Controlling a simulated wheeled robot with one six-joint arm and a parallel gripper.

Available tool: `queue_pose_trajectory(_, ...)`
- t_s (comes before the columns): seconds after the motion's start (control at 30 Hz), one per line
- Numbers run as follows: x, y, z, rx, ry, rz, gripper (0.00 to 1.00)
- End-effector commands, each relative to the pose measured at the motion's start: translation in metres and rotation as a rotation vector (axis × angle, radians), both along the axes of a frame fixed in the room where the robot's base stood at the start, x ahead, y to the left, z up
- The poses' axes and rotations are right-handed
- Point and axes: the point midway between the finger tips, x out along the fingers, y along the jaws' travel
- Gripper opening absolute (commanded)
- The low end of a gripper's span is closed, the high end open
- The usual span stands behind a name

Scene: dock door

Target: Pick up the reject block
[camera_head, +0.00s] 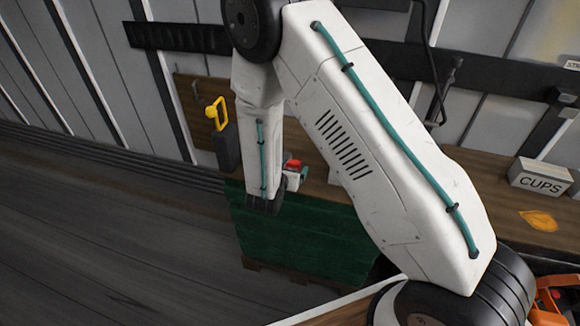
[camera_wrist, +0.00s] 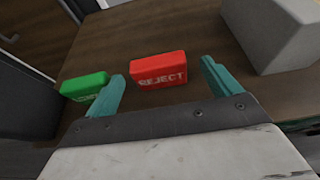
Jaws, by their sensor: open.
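The reject block is a red block (camera_wrist: 159,71) with the word REJECT on its front. It sits on a brown wooden surface (camera_wrist: 120,45) in the wrist view. My gripper (camera_wrist: 163,78) is open, with one teal finger to the left of the block and the other to its right. The block shows in the space ahead of and between the fingers, and I see no contact.
A green block (camera_wrist: 85,87) lies close to the left finger. A grey box (camera_wrist: 275,35) stands at the right. A dark object (camera_wrist: 25,100) is at the left. In the head view, a box marked CUPS (camera_head: 541,177) and an orange leaf-shaped patch (camera_head: 538,220) are at the far right.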

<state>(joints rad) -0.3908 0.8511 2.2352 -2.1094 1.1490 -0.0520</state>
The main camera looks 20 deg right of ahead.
Motion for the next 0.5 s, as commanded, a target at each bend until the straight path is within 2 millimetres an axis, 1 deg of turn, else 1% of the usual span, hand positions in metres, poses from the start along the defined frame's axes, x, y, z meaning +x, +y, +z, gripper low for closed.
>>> queue_pose_trajectory(0.13, 0.012, -0.009, -0.004, 0.000, -0.001, -0.004, 0.89)
queue_pose_trajectory(0.3, 0.032, -0.022, -0.013, 0.001, 0.000, -0.004, 0.89)
queue_pose_trajectory(0.4, 0.039, -0.027, -0.016, 0.001, 0.002, -0.003, 0.89)
queue_pose_trajectory(0.5, 0.040, -0.027, -0.017, 0.001, 0.002, -0.002, 0.89)
